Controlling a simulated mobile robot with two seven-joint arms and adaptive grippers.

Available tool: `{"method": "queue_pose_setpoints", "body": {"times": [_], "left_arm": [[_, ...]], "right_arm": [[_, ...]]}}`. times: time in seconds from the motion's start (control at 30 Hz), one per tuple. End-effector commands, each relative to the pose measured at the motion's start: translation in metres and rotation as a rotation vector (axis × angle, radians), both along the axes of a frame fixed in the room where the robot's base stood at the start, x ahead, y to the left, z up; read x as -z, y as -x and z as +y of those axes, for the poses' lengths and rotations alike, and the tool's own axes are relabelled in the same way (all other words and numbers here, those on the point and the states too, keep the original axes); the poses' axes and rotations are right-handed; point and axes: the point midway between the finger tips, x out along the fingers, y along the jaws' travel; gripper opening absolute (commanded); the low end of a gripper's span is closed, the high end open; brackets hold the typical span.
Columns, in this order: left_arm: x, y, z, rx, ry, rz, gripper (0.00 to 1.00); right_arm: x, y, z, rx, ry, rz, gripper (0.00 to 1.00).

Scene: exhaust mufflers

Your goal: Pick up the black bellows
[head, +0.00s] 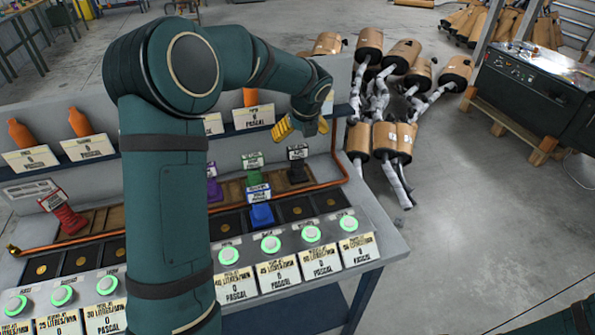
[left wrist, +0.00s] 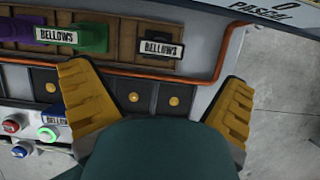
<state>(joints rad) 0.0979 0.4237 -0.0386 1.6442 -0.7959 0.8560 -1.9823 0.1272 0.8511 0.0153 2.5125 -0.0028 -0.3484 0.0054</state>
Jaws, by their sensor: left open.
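The black bellows (head: 297,173) stands at the right end of the wooden rack on the test bench, with a white label on it. In the left wrist view the labelled black bellows (left wrist: 162,48) is at upper centre, beyond the fingertips. My left gripper (head: 303,126) is open and empty, above the right end of the bench. Its yellow fingers (left wrist: 157,85) are wide apart in the left wrist view and do not touch the bellows.
Green bellows (head: 252,178) and purple bellows stand left of the black one, a blue bellows (head: 261,214) in front, and a red one (head: 64,214) far left. A copper pipe (head: 335,181) runs around the rack. Mufflers (head: 396,140) lie on the floor behind right.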

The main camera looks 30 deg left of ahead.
Motion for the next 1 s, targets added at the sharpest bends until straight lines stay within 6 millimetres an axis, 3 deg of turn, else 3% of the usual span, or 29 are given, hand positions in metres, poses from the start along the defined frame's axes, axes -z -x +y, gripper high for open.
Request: {"method": "queue_pose_setpoints", "body": {"times": [0.1,0.47,0.73,1.0], "left_arm": [[0.021,-0.005,0.006,-0.002,0.0,0.002,1.0],[0.043,-0.01,0.012,0.0,-0.001,0.001,1.0],[0.079,-0.019,0.021,0.0,0.0,0.001,1.0],[0.081,-0.02,0.023,0.0,0.0,0.0,1.0]], "right_arm": [[0.006,-0.001,0.0,0.001,0.0,-0.003,0.0],[0.012,-0.003,0.0,0.001,0.001,-0.006,0.0],[0.024,-0.005,-0.001,0.003,0.002,-0.011,0.0],[0.024,-0.005,-0.001,0.003,0.002,-0.013,0.0]]}}
